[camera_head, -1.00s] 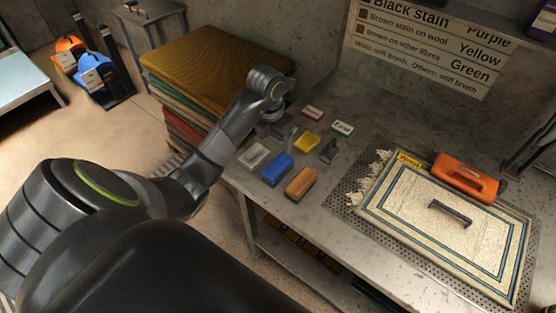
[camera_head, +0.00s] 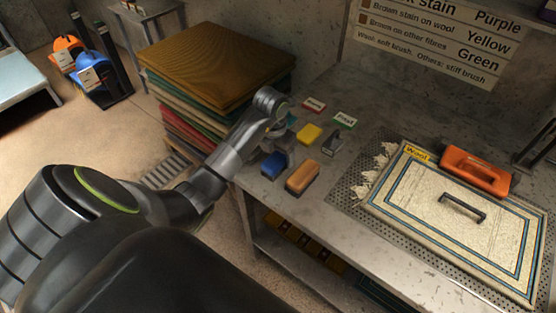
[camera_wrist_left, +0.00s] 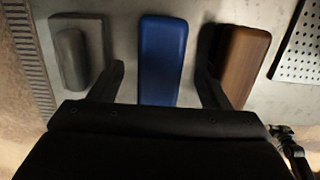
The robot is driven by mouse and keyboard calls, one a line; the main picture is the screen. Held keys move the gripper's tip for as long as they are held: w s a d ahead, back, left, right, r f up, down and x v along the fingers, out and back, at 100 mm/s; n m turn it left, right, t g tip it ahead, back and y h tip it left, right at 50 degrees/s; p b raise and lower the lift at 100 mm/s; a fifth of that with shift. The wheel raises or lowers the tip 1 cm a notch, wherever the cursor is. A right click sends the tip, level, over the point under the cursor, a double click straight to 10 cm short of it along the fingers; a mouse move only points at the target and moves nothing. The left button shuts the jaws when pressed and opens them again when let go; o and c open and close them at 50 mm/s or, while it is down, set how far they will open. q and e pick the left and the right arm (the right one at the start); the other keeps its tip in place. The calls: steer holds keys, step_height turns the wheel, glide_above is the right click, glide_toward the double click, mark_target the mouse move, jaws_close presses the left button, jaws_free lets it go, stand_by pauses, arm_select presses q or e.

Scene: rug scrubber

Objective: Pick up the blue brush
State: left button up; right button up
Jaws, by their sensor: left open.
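The blue brush (camera_head: 273,165) lies on the grey metal table beside an orange-brown brush (camera_head: 302,177). My left gripper (camera_head: 277,138) is just behind the blue brush in the head view, partly hidden by its own wrist. In the left wrist view, the blue brush (camera_wrist_left: 163,55) lies lengthwise between the two spread fingers of my left gripper (camera_wrist_left: 160,82). The fingers are open and hold nothing; a gap shows on both sides of the brush. How high the fingertips are above the table is hard to tell. My right gripper is not in view.
In the left wrist view a grey brush (camera_wrist_left: 72,58) is close to the left finger and the brown brush (camera_wrist_left: 240,58) close to the right finger. A yellow block (camera_head: 309,133) and stacked rugs (camera_head: 215,65) are nearby. A cream rug (camera_head: 455,225) lies at right.

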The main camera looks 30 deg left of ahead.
mark_target(278, 156)
arm_select(q)
steer(key=shift+w+f, duration=0.15)
steer(key=shift+f, duration=1.1)
steer(key=c, duration=1.1)
steer(key=shift+r, duration=0.1)
step_height(278, 156, up, 5)
steer(key=shift+w+r+b, duration=0.1)
steer(key=shift+b, duration=0.6)
step_height(278, 156, up, 4)
steer(key=shift+f+p, duration=0.2)
steer(key=shift+p, duration=0.55)
steer(key=shift+r+p, duration=0.6)
